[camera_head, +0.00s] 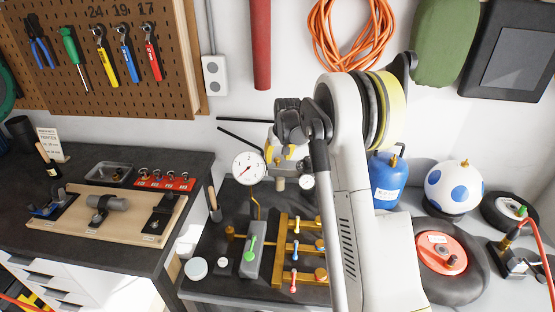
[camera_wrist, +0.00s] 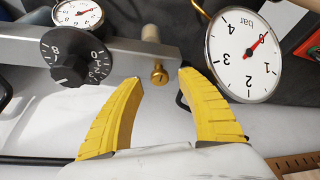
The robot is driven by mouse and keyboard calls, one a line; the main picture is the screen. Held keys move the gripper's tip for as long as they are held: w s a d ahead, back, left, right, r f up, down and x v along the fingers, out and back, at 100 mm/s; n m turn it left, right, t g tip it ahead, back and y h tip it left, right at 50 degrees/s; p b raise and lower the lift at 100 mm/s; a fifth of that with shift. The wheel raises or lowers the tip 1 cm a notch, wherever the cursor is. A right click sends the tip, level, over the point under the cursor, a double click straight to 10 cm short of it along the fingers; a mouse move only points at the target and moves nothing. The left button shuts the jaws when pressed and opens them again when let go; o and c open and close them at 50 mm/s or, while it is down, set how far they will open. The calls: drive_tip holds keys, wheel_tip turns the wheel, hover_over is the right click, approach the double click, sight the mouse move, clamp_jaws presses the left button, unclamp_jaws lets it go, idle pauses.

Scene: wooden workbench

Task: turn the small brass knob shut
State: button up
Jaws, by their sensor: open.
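The small brass knob (camera_wrist: 158,76) shows in the wrist view. It has a slotted round face and a short stem, and sits by the edge of a grey metal block (camera_wrist: 190,58). My gripper (camera_wrist: 160,80) is open, its yellow fingertips to the left and right of the knob with gaps on both sides. I cannot tell how deep the knob lies between them. In the head view my gripper (camera_head: 284,156) is over the bench behind the large gauge, and my arm hides much there; I cannot make out the knob.
A large bar gauge (camera_wrist: 243,55) stands close to the right finger. A black numbered dial (camera_wrist: 75,57) and a small gauge (camera_wrist: 77,13) are at the left. A brass manifold (camera_head: 282,245) and a green-handled valve (camera_head: 250,248) stand in front. A blue cylinder (camera_head: 387,181) is right.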

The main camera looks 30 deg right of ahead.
drive_tip(key=v, duration=1.1)
drive_tip(key=shift+a, duration=0.15)
